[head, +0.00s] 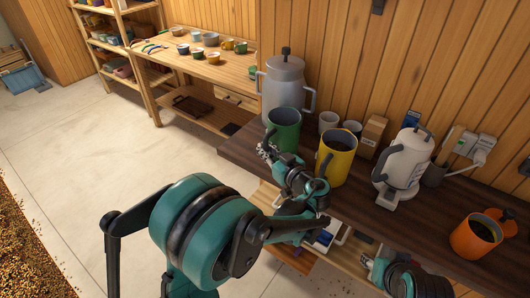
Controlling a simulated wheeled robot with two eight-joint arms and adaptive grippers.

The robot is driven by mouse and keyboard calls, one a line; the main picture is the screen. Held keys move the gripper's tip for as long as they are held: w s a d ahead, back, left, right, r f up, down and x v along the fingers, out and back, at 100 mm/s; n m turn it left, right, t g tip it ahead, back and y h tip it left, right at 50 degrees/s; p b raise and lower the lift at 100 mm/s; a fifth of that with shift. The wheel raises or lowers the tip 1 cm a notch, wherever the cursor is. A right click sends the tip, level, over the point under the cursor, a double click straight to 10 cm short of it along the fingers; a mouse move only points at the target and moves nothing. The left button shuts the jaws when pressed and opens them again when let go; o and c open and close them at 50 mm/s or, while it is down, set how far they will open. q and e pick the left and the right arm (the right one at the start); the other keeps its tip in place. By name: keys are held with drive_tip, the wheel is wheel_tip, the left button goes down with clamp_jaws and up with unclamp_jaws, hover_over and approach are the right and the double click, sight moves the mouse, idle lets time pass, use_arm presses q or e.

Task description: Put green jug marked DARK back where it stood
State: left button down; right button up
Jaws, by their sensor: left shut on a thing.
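The green jug (286,133) is upright at the left end of the dark counter, in front of a large grey lidded urn. No DARK marking is readable on it from here. My left gripper (267,151) is at the jug's lower left side, shut on it, and the wrist hides the jug's lower part. I cannot tell whether the jug's base touches the counter. My right arm shows low at the right, in front of the counter; its gripper (372,264) is small and partly hidden, and its fingers are unclear.
A yellow jug (339,158) stands just right of the green jug. The grey urn (284,88) is behind. White cups, a brown box (373,131), a white kettle (405,160) and an orange pot (475,238) line the dark counter (237,147).

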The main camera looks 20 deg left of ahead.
use_arm(q)
drive_tip(key=shift+w+f, duration=0.1)
drive_tip(key=shift+f, duration=0.2)
drive_tip(key=shift+f, duration=0.2)
drive_tip(key=c, duration=1.5)
unclamp_jaws()
drive_tip(key=shift+c, duration=0.2)
drive_tip(key=shift+r, duration=0.15)
